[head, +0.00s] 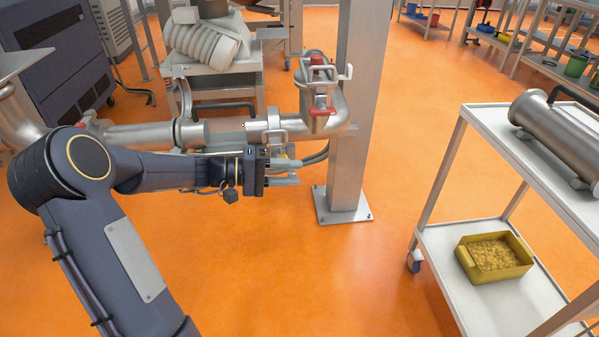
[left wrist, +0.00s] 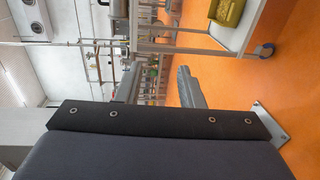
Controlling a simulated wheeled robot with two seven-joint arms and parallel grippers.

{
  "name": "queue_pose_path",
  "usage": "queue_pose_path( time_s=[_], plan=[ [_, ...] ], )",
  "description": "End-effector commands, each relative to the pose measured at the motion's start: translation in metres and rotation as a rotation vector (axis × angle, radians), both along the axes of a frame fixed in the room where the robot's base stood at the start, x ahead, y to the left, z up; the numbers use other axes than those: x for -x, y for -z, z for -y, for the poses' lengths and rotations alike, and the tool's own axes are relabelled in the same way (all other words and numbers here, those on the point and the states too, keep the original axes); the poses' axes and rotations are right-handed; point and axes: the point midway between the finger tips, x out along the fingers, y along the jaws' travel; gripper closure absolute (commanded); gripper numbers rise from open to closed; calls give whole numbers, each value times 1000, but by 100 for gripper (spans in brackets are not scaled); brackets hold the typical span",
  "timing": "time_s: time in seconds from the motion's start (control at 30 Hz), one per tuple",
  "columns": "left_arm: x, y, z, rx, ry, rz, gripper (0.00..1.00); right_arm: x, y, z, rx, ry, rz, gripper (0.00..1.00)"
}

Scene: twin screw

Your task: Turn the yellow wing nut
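My left gripper (head: 287,172) is beside the steel pipe, just below a pipe clamp (head: 264,134). Its two grey fingers point right with a gap between them, and the left wrist view (left wrist: 158,86) also shows them apart with nothing clearly between. I cannot clearly pick out the yellow wing nut; a small yellowish patch shows just above the fingers, too small to tell. My right gripper is not in view.
A steel post (head: 350,95) stands right behind the elbow. A white cart (head: 440,258) at right holds a yellow bin (head: 495,258) and a steel cylinder (head: 556,135). Hoses run behind my gripper. The orange floor between post and cart is clear.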

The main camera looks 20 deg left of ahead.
Motion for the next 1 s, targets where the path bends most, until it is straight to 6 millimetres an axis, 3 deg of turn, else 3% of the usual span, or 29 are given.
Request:
queue_pose_path(
  time_s=[0.1, 0.5, 0.73, 1.0],
  plan=[
    [13, -19, 17, -61, 43, -23, 65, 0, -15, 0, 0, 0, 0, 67],
    [64, -61, 59, -281, 155, -98, 65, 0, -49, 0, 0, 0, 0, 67],
    [87, -74, 70, -373, 185, -121, 65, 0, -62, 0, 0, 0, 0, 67],
    [94, -75, 73, -403, 192, -128, 65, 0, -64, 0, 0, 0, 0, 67]
  ],
)
